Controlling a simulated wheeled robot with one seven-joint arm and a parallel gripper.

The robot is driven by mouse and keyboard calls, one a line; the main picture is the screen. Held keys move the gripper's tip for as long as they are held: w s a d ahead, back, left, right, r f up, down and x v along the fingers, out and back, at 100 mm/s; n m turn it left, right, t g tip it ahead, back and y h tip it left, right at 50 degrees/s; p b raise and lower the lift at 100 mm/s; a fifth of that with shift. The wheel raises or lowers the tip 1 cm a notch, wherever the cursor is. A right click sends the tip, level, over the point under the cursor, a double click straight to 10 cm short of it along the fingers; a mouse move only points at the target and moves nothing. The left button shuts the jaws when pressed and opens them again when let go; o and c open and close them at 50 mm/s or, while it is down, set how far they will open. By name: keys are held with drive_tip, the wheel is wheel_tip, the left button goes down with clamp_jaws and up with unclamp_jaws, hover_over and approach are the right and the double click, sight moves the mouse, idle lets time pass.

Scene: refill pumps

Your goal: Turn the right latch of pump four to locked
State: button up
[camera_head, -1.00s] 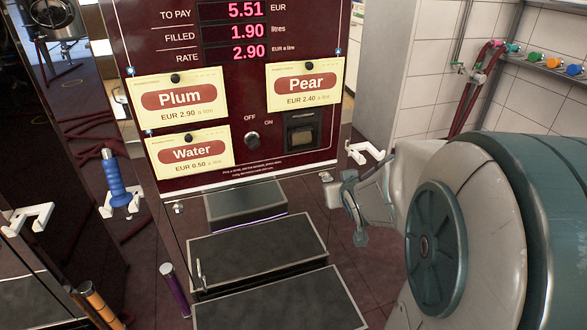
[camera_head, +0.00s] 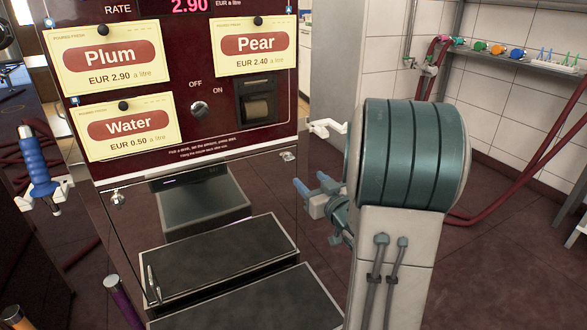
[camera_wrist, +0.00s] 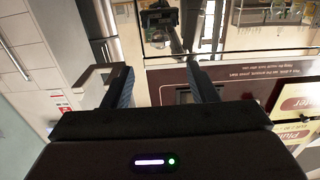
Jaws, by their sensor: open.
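The pump (camera_head: 240,165) has a dark red front panel over a glossy reflective lower door. Its small metal right latch (camera_head: 288,156) sits at the top right corner of that door. A matching left latch (camera_head: 117,197) sits at the other corner. I cannot read the pump's number or the right latch's turn. My gripper (camera_head: 311,184) is just below and right of the right latch, apart from it. In the wrist view my gripper (camera_wrist: 162,85) has its two fingers apart with nothing held between them. The right latch is not clear there.
A white nozzle holder (camera_head: 327,127) juts from the pump's right side. A blue-handled nozzle (camera_head: 37,165) hangs at the left. Dark steps (camera_head: 205,258) stand before the door. Red hoses (camera_head: 550,160) hang at the right wall. Dark floor is open at the right.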

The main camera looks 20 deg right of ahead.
drive_tip(key=w+b, duration=0.1)
drive_tip(key=w, duration=0.9)
drive_tip(key=shift+w+a+b, duration=0.15)
drive_tip(key=shift+a+b, duration=0.05)
drive_tip(key=shift+b, duration=0.2)
drive_tip(key=c, duration=1)
